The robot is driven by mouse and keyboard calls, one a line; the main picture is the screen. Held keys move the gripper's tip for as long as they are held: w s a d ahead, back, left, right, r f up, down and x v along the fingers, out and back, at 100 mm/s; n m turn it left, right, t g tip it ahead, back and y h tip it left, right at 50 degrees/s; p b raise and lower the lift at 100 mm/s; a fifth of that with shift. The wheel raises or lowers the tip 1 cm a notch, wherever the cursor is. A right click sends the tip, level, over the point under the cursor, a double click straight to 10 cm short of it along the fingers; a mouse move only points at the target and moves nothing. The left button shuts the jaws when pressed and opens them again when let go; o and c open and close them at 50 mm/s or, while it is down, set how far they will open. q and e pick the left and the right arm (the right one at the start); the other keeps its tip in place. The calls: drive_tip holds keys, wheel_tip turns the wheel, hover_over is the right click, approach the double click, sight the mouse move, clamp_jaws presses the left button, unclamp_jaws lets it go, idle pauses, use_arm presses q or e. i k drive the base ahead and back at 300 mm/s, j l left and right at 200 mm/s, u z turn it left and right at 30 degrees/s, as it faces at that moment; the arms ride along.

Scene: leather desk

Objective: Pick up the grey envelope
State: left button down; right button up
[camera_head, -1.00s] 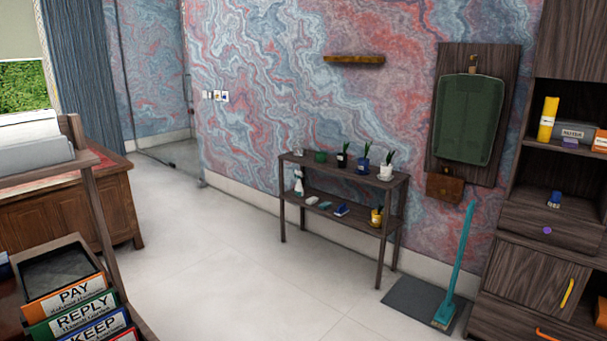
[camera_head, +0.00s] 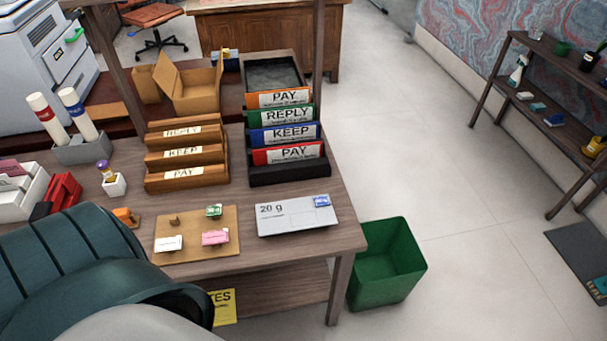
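A flat light grey envelope (camera_head: 284,220) marked "20 g", with a small blue stamp at its upper right, lies on the wooden desk (camera_head: 345,236) in the head view. It lies near the desk's front right corner, with nothing on top of it. Neither of my grippers shows in the head view.
A cork board (camera_head: 187,252) with small stamps lies left of the envelope. Behind stand a black tray sorter (camera_head: 288,172) with labelled folders and a wooden sorter (camera_head: 187,180). A green bin (camera_head: 390,275) stands on the floor right of the desk. The desk's lower left is hidden.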

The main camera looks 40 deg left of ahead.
sight(290, 215)
drive_tip(key=u, duration=0.35)
drive_tip(key=j+u, duration=0.15)
drive_tip(key=u, duration=0.6)
